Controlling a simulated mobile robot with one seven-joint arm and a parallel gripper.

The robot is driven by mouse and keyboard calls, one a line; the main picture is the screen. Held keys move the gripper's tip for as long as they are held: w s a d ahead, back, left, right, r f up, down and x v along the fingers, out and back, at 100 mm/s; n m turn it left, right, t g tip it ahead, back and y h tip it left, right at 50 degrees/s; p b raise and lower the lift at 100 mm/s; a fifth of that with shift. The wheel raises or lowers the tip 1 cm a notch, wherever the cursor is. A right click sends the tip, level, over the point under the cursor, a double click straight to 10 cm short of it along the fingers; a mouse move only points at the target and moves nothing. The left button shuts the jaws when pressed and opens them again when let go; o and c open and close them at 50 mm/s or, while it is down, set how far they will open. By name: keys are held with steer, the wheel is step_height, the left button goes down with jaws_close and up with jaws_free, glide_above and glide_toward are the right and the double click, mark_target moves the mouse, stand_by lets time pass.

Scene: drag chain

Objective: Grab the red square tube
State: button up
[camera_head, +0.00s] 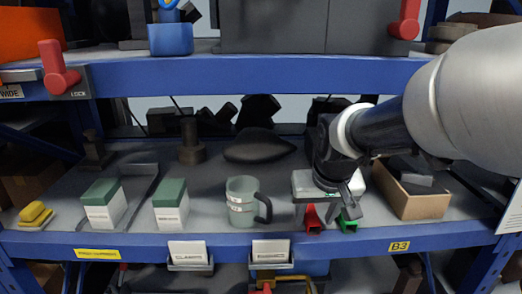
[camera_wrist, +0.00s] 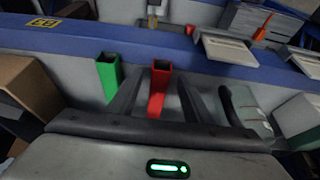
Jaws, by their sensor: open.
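The red square tube (camera_head: 313,219) stands upright near the front edge of the shelf, just left of a green square tube (camera_head: 348,224). My gripper (camera_head: 328,206) is above and behind the tubes, pointing down at the shelf. In the wrist view the open fingers (camera_wrist: 160,84) lie on either side of the red square tube (camera_wrist: 158,88), with visible gaps between them and it. The green tube (camera_wrist: 108,76) stands outside the fingers. I cannot tell how deep the tube is between the fingers.
A grey-green mug (camera_head: 241,203) stands left of my gripper. An open cardboard box (camera_head: 412,205) is close on the right. Two green-and-white boxes (camera_head: 104,208) (camera_head: 171,209) stand farther left. The blue shelf edge (camera_head: 210,245) runs along the front; the upper shelf (camera_head: 240,76) hangs above.

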mark_target(309, 206)
steer(key=shift+w, duration=0.6)
steer(key=w, duration=0.3)
steer(key=w+p, duration=0.1)
steer(key=shift+w+f, duration=0.2)
steer(key=shift+f, duration=0.35)
jaws_close()
